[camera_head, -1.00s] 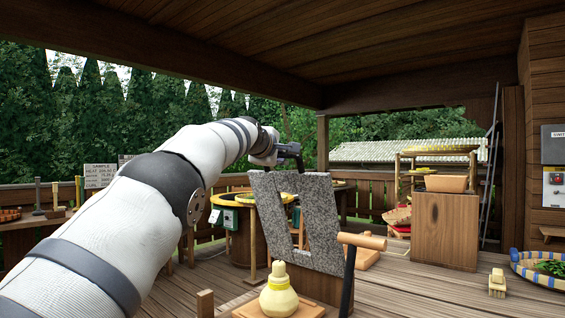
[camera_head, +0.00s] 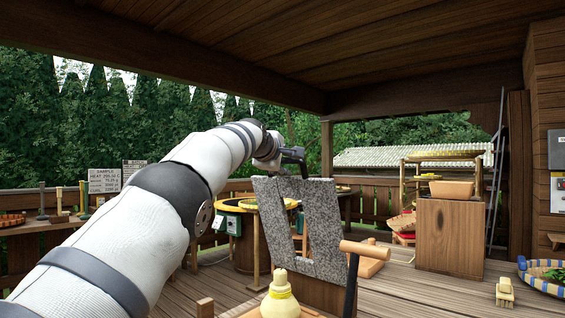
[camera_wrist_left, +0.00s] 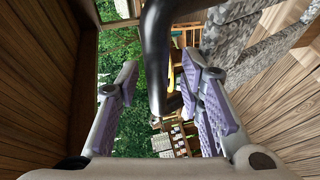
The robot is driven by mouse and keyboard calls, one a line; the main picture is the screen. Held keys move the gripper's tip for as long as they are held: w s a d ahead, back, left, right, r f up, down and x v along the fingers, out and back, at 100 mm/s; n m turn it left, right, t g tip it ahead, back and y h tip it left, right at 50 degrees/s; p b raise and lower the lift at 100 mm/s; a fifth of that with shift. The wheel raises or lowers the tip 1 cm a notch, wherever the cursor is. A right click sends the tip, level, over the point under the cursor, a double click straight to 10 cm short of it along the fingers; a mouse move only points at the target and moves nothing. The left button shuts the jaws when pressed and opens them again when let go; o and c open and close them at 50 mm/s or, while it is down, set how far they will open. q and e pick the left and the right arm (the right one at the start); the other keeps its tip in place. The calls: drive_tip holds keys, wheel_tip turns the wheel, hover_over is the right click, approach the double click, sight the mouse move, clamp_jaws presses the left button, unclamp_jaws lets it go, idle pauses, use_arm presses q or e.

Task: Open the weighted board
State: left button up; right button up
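The weighted board shows as speckled grey slabs (camera_head: 273,222) with an open slot between them, leaning upright in the middle of the head view. A black bar (camera_head: 351,285) with a wooden crosspiece (camera_head: 365,248) stands at its right. My left gripper (camera_head: 291,157) is at the slabs' top edge, small and dark in the head view. In the left wrist view, its purple-padded fingers (camera_wrist_left: 160,100) are spread, with a curved black bar (camera_wrist_left: 157,55) between them; contact cannot be told. The grey slabs also show there (camera_wrist_left: 255,45). My right gripper is not in view.
A pale yellow bottle-like object (camera_head: 280,298) stands in front of the slabs. A round wooden tub (camera_head: 243,240) is behind them. A wooden cabinet (camera_head: 449,238) stands at right. A brush (camera_head: 504,293) and a blue-rimmed basket (camera_head: 538,282) lie on the right. Deck boards between are clear.

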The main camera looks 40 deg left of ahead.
use_arm(q)
drive_tip(key=shift+s, duration=0.1)
drive_tip(key=shift+s+r, duration=0.2)
drive_tip(key=shift+s, duration=0.05)
drive_tip(key=v, duration=0.6)
drive_tip(key=shift+s+d, duration=0.3)
drive_tip(key=shift+s, duration=0.05)
drive_tip(key=shift+f, duration=0.1)
